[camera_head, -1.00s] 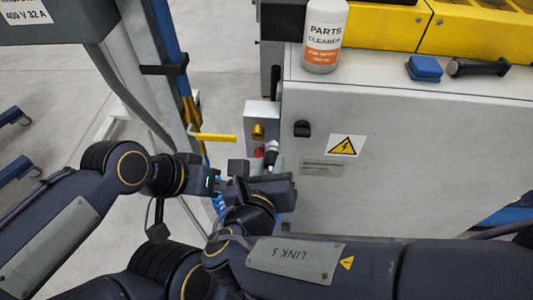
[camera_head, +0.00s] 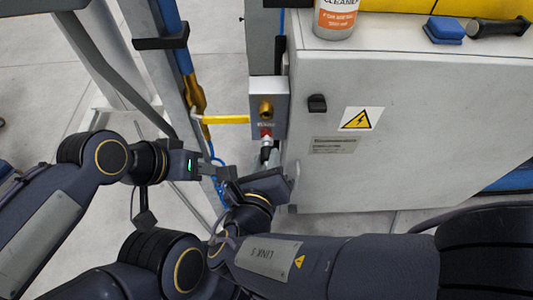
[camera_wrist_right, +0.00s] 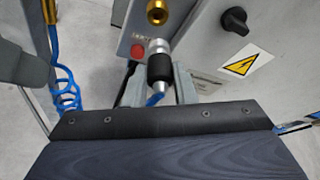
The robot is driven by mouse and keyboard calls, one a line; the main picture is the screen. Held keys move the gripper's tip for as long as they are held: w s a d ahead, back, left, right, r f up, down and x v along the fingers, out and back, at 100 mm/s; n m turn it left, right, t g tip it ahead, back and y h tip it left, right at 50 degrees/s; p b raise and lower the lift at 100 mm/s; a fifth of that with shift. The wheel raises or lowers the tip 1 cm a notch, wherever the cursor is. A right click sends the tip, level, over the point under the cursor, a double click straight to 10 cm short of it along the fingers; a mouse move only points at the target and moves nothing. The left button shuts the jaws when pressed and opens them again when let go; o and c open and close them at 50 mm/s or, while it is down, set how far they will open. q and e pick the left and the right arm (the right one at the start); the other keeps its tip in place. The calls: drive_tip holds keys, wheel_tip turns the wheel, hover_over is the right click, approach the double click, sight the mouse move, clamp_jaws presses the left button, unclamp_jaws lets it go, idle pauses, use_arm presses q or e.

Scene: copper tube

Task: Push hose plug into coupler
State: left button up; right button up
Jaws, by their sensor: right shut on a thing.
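The hose plug (camera_wrist_right: 158,66), with a silver tip, a black sleeve and a blue hose below, stands nearly upright in the right wrist view. It also shows in the head view (camera_head: 267,144). My right gripper (camera_wrist_right: 156,90) is shut on it, one grey finger on either side. The brass coupler (camera_head: 266,110) sits on the grey panel above the plug and also shows at the top of the wrist view (camera_wrist_right: 157,12). Plug tip and coupler look apart. My left gripper (camera_head: 222,172) is left of the right hand near the blue hose; its jaw opening is unclear.
A red button (camera_wrist_right: 137,51) is beside the plug tip. A yellow lever (camera_head: 226,120) sticks out left of the panel (camera_head: 283,100). The white cabinet (camera_head: 420,110) stands close on the right, with a black knob (camera_head: 317,103). A coiled blue hose (camera_wrist_right: 66,95) hangs at left.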

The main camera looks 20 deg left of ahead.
sight(264, 138)
drive_tip(key=shift+w+a, duration=0.25)
drive_tip(key=shift+w, duration=0.55)
drive_tip(key=shift+w+a, duration=0.2)
drive_tip(key=shift+w, duration=0.65)
drive_tip(key=shift+w+a, duration=0.25)
drive_tip(key=shift+w, duration=0.55)
drive_tip(key=shift+w+a, duration=0.2)
drive_tip(key=shift+w, duration=0.55)
idle(0.4)
drive_tip(key=o, duration=1.1)
